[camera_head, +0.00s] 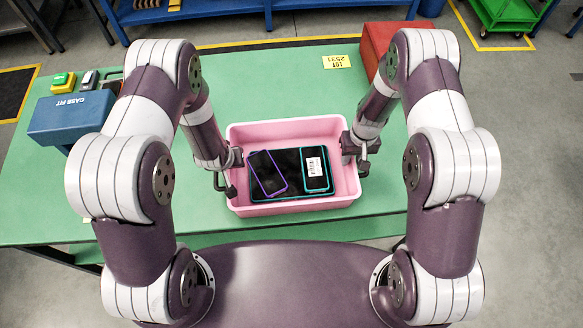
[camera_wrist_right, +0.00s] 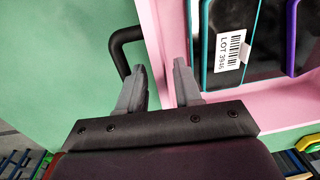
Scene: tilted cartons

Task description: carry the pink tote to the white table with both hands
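The pink tote (camera_head: 290,131) sits on a green table in front of me, with dark devices inside it. A black handle (camera_wrist_right: 118,42) shows on its right side. My right gripper (camera_head: 356,152) is at the tote's right wall. In the right wrist view my right gripper (camera_wrist_right: 160,88) is open, with one finger outside the wall by the handle and the other on the inner side; a gap shows between them. My left gripper (camera_head: 230,172) is at the left wall beside a dark handle; its fingers are too small to read. I see no white table.
The green table (camera_head: 290,78) also bears a blue box (camera_head: 70,115) at left, a red box (camera_head: 382,45) at back right and a yellow label (camera_head: 336,62). The tote holds a purple-edged device (camera_head: 267,173) and a teal-edged one (camera_head: 316,169).

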